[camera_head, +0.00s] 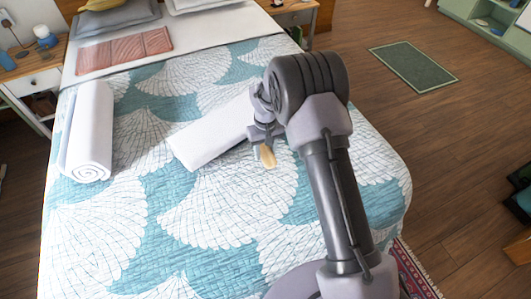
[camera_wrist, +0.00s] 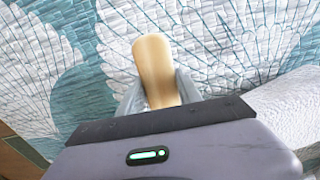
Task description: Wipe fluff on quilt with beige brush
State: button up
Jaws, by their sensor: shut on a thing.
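My gripper (camera_head: 262,146) is shut on the beige brush (camera_head: 267,156) above the quilt. In the wrist view the brush (camera_wrist: 155,70) stands out between the two grey fingers of my gripper (camera_wrist: 160,88), with its rounded tan end showing and its lower part hidden. The teal and white fan-patterned quilt (camera_head: 180,240) covers the bed; it also fills much of the wrist view (camera_wrist: 235,40). I cannot tell whether the brush touches the quilt. I cannot make out the fluff in either view.
A white folded piece (camera_head: 205,140) lies on the quilt behind my gripper. A rolled white towel (camera_head: 92,135) lies at the left, and a folded pink cloth (camera_head: 125,50) lies near the pillows (camera_head: 115,18). A nightstand (camera_head: 35,82) stands at the left. The near left quilt is clear.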

jog(key=shift+r+p, duration=0.5)
jog(key=shift+r, duration=0.7)
notch_tip(320, 180, up, 3)
jog(key=shift+r+p, duration=0.15)
jog(key=shift+p, duration=1)
